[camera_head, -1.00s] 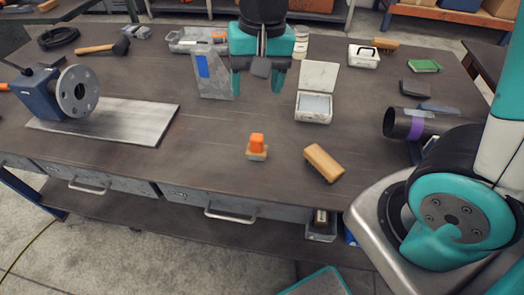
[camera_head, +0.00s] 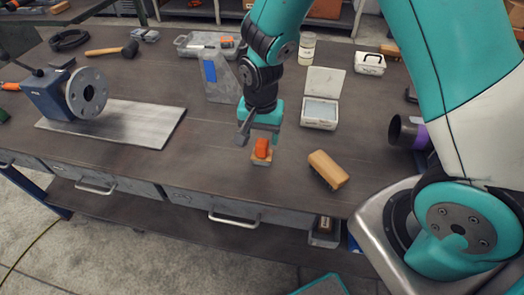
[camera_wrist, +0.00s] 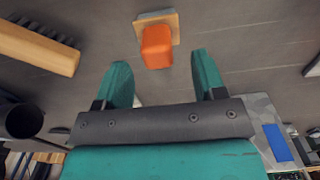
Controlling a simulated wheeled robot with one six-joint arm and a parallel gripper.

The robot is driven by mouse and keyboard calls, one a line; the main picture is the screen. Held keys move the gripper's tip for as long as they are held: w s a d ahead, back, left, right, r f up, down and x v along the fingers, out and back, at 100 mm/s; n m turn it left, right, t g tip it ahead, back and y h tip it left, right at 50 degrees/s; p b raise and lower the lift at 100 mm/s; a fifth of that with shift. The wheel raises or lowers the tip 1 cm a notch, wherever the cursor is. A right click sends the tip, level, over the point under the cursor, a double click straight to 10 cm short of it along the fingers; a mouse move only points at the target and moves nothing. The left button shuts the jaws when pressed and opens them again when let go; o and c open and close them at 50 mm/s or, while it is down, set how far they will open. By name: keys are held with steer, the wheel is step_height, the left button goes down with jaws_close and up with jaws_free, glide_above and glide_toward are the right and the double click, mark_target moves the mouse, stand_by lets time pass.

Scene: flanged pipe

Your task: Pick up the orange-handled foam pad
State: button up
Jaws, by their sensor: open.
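The foam pad has an orange handle (camera_head: 262,147) on a tan base (camera_head: 261,158) and stands on the dark workbench near its front edge. My gripper (camera_head: 259,138) is just above and behind it, open and empty. In the wrist view, the orange handle (camera_wrist: 157,47) is beyond the gap between the fingertips (camera_wrist: 160,68), roughly centred between them. The tan base also shows there (camera_wrist: 176,24). The fingers do not appear to touch the pad. In the head view, part of the fingers is hidden behind the gripper body.
A wooden brush (camera_head: 327,169) lies to the pad's right; it also shows in the wrist view (camera_wrist: 38,48). An open white box (camera_head: 320,113) stands behind.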

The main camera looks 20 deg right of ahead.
mark_target(262, 141)
step_height(262, 141, down, 5)
steer(key=shift+d+r+p, duration=0.1)
steer(key=shift+d+p, duration=0.05)
steer(key=shift+p, duration=0.5)
steer(key=c, duration=1.1)
step_height(262, 141, up, 20)
steer(key=shift+b, duration=1)
steer(key=o, duration=0.3)
steer(key=shift+c, duration=0.6)
